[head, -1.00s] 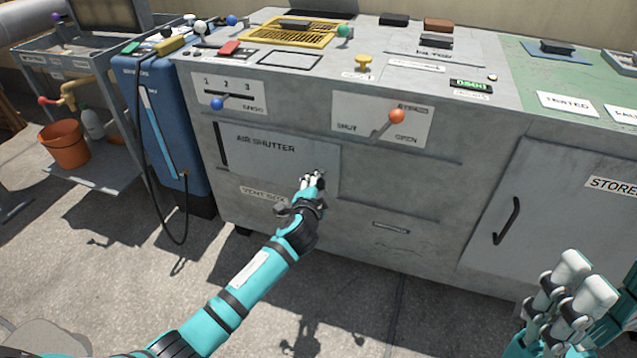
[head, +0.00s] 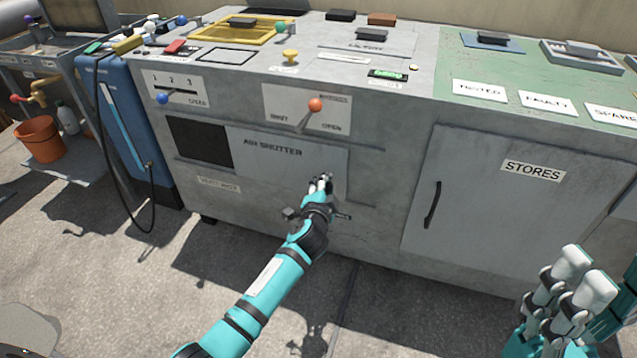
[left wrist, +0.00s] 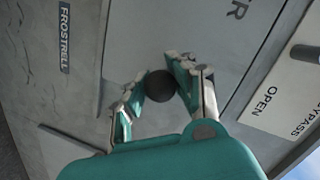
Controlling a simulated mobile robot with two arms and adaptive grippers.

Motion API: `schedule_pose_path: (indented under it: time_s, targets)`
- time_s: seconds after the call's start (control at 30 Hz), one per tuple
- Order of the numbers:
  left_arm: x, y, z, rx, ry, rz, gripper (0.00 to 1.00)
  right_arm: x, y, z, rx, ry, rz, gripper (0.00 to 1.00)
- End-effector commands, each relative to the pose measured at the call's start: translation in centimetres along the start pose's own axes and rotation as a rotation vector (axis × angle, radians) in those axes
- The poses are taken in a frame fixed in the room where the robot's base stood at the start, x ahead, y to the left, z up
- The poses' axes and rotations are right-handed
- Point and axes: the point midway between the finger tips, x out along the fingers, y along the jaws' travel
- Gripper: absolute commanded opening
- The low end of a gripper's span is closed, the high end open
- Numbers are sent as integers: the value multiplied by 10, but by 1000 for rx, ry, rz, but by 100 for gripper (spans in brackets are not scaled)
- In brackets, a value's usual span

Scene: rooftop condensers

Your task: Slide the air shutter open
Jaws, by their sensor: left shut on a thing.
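The air shutter (head: 290,160) is a grey sliding panel lettered AIR SHUTTER on the front of the bench. A dark opening (head: 199,141) shows to its left. My left gripper (head: 320,180) is at the right part of the panel. In the left wrist view its fingers (left wrist: 158,82) are shut on a round dark knob (left wrist: 160,87) on the panel (left wrist: 150,40). In the head view the fingers hide the knob. My right gripper (head: 587,275) is at the lower right, open and empty, away from the bench.
Above the shutter are an orange-knobbed lever (head: 315,105) and a blue-knobbed speed slider (head: 163,98). The stores door (head: 490,190) with its black handle (head: 433,205) is to the right.

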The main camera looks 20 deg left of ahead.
Motion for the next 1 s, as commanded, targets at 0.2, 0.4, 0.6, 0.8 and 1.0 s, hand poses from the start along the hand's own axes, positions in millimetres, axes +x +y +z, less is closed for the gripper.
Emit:
schedule_pose_path:
  time_s: [0.2,0.4,0.6,0.8,1.0]
  targets:
    - [-6,28,-29,3,-4,7,0,-11,-1,2,5,1,4,40]
    - [-8,38,-44,4,-6,7,0,-15,-2,4,10,-2,7,40]
    - [-9,40,-48,5,-6,8,0,-16,-2,5,10,-3,7,40]
    - [-10,41,-49,4,-5,10,0,-16,-1,5,8,-3,7,40]
    - [-9,40,-50,3,-3,9,43,-16,-1,5,6,-3,6,40]
